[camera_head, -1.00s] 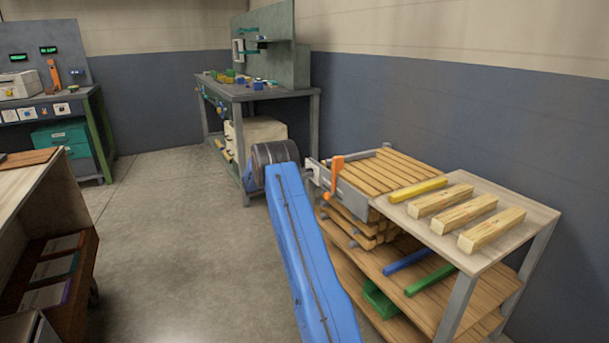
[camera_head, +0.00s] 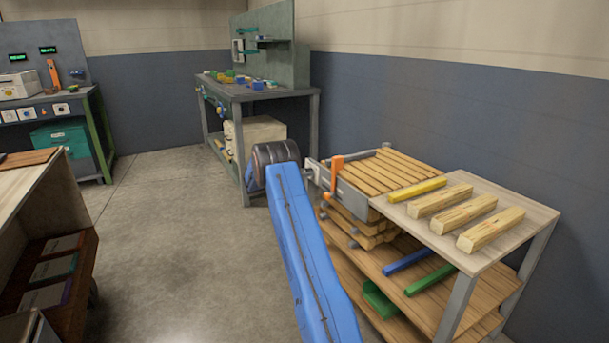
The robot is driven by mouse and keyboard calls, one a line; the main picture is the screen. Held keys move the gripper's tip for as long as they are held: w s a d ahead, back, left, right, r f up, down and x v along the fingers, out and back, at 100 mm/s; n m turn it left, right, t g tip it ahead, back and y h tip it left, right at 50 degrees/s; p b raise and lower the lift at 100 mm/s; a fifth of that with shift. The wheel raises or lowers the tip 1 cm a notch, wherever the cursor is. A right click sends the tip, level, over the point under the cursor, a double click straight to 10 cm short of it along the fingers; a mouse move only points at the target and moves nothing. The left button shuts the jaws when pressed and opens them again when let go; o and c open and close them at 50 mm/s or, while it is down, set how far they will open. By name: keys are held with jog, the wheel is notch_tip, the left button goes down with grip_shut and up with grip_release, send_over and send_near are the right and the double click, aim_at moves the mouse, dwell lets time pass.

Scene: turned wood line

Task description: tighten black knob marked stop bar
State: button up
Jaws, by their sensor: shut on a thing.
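My blue arm reaches up the middle of the view, and its dark wrist sits beside the left end of the wooden rack. My gripper (camera_head: 313,173) shows only as a small pale part past the wrist, at the left end of the metal stop bar (camera_head: 353,199). It is shut, at the place where the bar's end fitting is. The black knob is hidden there by the gripper and wrist, and its marking cannot be read. An orange upright piece (camera_head: 337,173) stands on the bar just right of the gripper.
The bench (camera_head: 532,212) carries slats, a yellow bar (camera_head: 417,190) and several wooden blanks. Blue (camera_head: 407,261) and green (camera_head: 430,279) bars lie on its lower shelf. A grey workbench (camera_head: 262,94) stands behind; a wooden table (camera_head: 32,189) is at left. The floor between is clear.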

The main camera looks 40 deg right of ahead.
jog(key=shift+a+f+m, duration=0.1)
jog(key=shift+f+m, duration=0.05)
jog(key=shift+m, duration=8.25)
jog(key=o, duration=1)
jog(key=shift+o, duration=0.2)
jog(key=v, duration=1.7)
jog(key=shift+a, duration=0.2)
